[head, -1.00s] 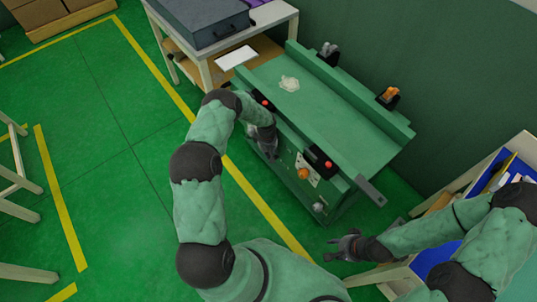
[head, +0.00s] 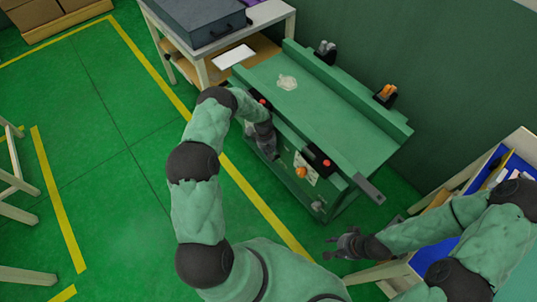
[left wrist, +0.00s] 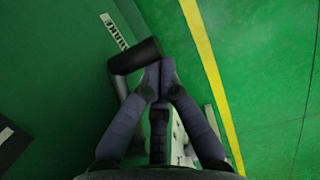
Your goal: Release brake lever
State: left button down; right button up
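The brake lever (left wrist: 136,57) shows in the left wrist view as a black cylindrical handle on a grey arm, beside a white label on the green machine. My left gripper (left wrist: 157,72) has its fingertips together at the right end of this handle. They look shut, and I cannot tell whether any of the handle is between them. In the head view my left gripper (head: 269,155) is at the machine's front side, and the lever is hidden there. My right gripper (head: 335,246) is open and empty, apart from the machine, at its lower right.
The green machine (head: 335,120) has red and orange knobs on its front and two small black holders on its back rail. A table with a grey case (head: 197,22) stands behind it. A blue-lined bin (head: 440,258) is at right.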

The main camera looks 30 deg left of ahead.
pick_arm(q)
jog(key=shift+s+d+r, duration=0.15)
jog(key=shift+d+r, duration=0.2)
dwell(1.6)
jog(key=shift+d, duration=0.1)
jog(key=shift+s+d+r+p, duration=0.1)
jog(key=shift+s+d+p, duration=0.3)
jog(key=shift+d, duration=0.25)
jog(key=shift+w, duration=0.1)
jog(key=shift+a+r, duration=0.15)
jog(key=shift+r, duration=0.15)
jog(key=s+v, duration=0.1)
jog(key=v, duration=1)
jog(key=shift+w+r, duration=0.2)
jog(key=shift+w, duration=0.25)
jog(key=shift+f, duration=0.1)
